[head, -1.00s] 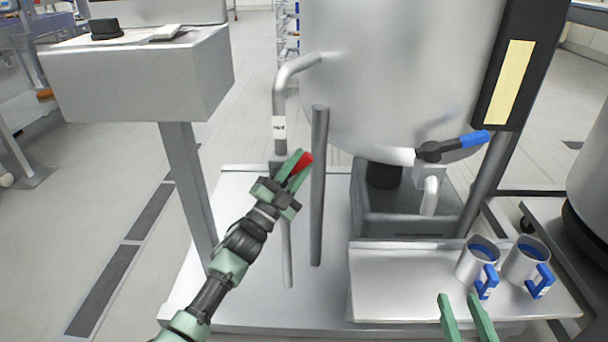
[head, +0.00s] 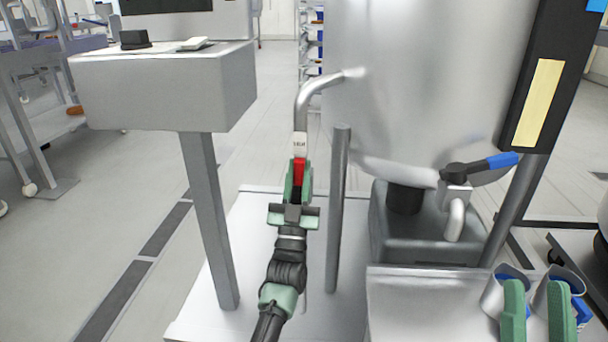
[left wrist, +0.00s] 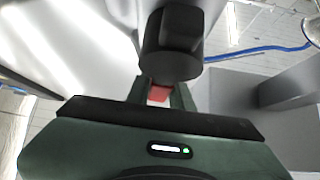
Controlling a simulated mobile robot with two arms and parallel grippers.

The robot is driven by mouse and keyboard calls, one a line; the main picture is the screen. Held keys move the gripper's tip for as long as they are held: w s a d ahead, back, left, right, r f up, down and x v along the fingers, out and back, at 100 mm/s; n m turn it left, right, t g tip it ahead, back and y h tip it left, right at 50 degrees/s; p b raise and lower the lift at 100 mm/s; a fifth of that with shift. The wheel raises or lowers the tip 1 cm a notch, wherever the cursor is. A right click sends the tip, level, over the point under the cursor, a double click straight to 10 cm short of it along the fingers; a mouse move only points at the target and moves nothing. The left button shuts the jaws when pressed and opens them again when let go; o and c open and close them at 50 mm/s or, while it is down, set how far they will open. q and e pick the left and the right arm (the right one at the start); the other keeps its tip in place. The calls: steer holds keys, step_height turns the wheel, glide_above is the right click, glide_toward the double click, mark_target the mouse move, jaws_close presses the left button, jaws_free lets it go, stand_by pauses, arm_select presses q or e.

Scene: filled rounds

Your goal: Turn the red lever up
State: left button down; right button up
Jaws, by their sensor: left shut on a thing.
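The red lever (head: 299,170) is on the thin steel pipe (head: 301,115) at the left of the big tank, just below a small white label. In the head view it points roughly upright, in line with the pipe. My left gripper (head: 298,188) is shut on the red lever from below. In the left wrist view the red lever (left wrist: 158,93) shows between the fingers, under a dark round valve part (left wrist: 172,50). My right gripper (head: 537,312) is at the lower right, fingers apart and empty, in front of two mugs.
A blue-handled valve (head: 485,166) sits on the tank (head: 410,90) at the right. Two steel mugs (head: 500,290) with blue handles stand on a steel shelf (head: 400,300). A grey post (head: 338,210) stands close right of my left gripper.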

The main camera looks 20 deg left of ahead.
arm_select(q)
steer(key=shift+a+f+n+y, duration=0.15)
steer(key=shift+n+y, duration=0.45)
steer(key=shift+n, duration=0.3)
arm_select(e)
steer(key=shift+s+r, duration=0.1)
steer(key=shift+s, duration=0.05)
arm_select(q)
steer(key=c, duration=1.2)
jaws_free()
steer(key=shift+s, duration=0.1)
steer(key=shift+c, duration=0.2)
steer(key=shift+s+f, duration=0.2)
steer(key=shift+s, duration=0.05)
steer(key=p+v, duration=0.1)
steer(key=v, duration=0.6)
arm_select(e)
steer(key=w+f+g, duration=0.1)
steer(key=w+f+g+h, duration=0.1)
steer(key=w+f, duration=0.1)
steer(key=shift+a+f, duration=0.15)
steer(key=shift+f, duration=0.15)
arm_select(q)
steer(key=shift+s, duration=0.1)
